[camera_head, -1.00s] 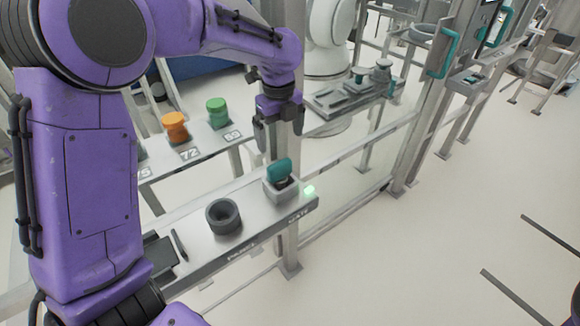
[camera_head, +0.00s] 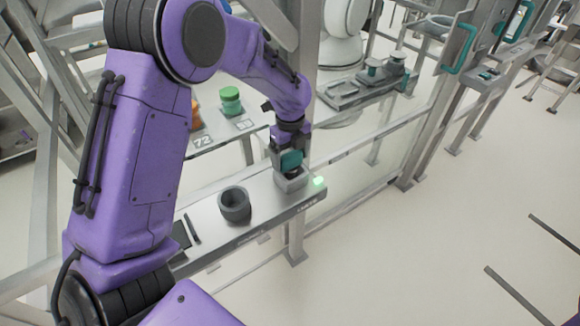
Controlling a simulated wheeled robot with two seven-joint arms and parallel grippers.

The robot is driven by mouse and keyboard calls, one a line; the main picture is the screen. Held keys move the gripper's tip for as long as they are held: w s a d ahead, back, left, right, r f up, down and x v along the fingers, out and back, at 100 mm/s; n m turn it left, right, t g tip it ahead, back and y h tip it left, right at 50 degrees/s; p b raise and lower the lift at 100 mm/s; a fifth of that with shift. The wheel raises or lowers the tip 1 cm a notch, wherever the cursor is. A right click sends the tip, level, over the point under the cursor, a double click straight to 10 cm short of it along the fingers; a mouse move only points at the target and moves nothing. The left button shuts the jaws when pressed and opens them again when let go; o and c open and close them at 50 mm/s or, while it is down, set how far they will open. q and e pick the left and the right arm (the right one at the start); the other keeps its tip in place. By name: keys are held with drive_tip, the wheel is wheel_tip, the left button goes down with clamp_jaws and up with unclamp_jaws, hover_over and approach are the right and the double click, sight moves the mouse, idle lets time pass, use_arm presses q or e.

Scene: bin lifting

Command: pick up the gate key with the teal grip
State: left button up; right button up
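The gate key's teal grip (camera_head: 291,160) stands upright in a small grey block (camera_head: 291,183) at the right end of the metal shelf (camera_head: 263,214). My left gripper (camera_head: 288,153) is right at the teal grip, pointing down from above. The grip covers part of the fingers, and I cannot tell whether they are closed on it. The key's lower part is hidden in the block. My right gripper is out of view.
A green light (camera_head: 320,182) glows at the shelf end. A dark grey ring-shaped cup (camera_head: 235,205) stands left of the key. A metal post rises behind the shelf. Green (camera_head: 231,100) and orange pieces sit on a shelf behind.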

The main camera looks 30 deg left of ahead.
use_arm(q)
drive_tip(key=c, duration=0.8)
drive_tip(key=shift+c, duration=0.2)
drive_tip(key=shift+r, duration=0.1)
drive_tip(key=shift+w+r, duration=0.1)
drive_tip(key=shift+r, duration=0.25)
wheel_tip(320, 180, up, 2)
drive_tip(key=shift+r+b, duration=0.25)
drive_tip(key=shift+b, duration=0.1)
drive_tip(key=s+r+p, duration=0.7)
drive_tip(key=s+r, duration=0.2)
drive_tip(key=s, duration=0.5)
drive_tip(key=shift+a+r, duration=0.25)
drive_tip(key=shift+r, duration=0.1)
